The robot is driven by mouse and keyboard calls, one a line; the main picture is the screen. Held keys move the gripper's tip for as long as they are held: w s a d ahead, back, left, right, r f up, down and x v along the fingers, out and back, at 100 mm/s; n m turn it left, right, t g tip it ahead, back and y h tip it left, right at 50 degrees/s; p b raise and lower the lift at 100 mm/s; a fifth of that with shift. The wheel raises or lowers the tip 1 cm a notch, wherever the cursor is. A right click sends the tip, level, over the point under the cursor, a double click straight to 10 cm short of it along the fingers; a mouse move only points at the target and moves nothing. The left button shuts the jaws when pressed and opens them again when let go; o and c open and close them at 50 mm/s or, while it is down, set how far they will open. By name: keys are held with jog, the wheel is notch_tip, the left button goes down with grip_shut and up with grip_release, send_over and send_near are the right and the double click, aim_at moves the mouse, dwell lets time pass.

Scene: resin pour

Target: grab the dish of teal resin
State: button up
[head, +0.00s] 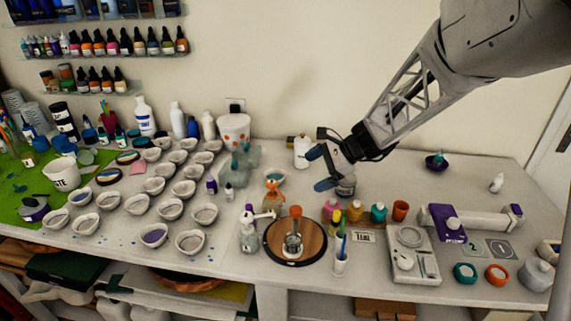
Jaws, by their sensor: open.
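My gripper (320,168) is open, its blue-grey fingertips pointing left above the middle of the table. I see nothing between its fingers. A pale dish with teal-looking contents (275,177) sits just left of it, apart from the fingers. A small teal round dish or ring (465,272) lies at the front right, beside an orange one (497,275). A dark teal dish (436,160) with something purple on it stands at the back right. I cannot tell for sure which of these holds teal resin.
Several pale bowls (153,186) fill the left of the table. A round wooden board (295,241) with a glass and small bottles stand in front of my gripper. Pink, yellow, teal and orange pots (378,212) stand to its right. The back right is mostly clear.

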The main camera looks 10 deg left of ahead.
aim_at(266, 176)
jog(key=w+a+f+m+y, duration=0.1)
jog(key=w+a+f+m, duration=0.1)
jog(key=w+f, duration=0.1)
jog(key=w+a+f+m+t+y, duration=0.1)
jog(key=w+a+f+m, duration=0.1)
jog(key=w+f, duration=0.2)
jog(key=w+a+f+m+y, duration=0.1)
jog(key=w+a+f+m, duration=0.1)
jog(key=w, duration=0.4)
jog(key=shift+a+f+t+y, duration=0.3)
jog(key=shift+a+f, duration=0.3)
jog(key=shift+f, duration=0.2)
jog(key=shift+x, duration=1.3)
jog(key=shift+x, duration=2.6)
jog(key=shift+r, duration=0.1)
jog(key=c, duration=0.9)
jog(key=shift+r, duration=0.15)
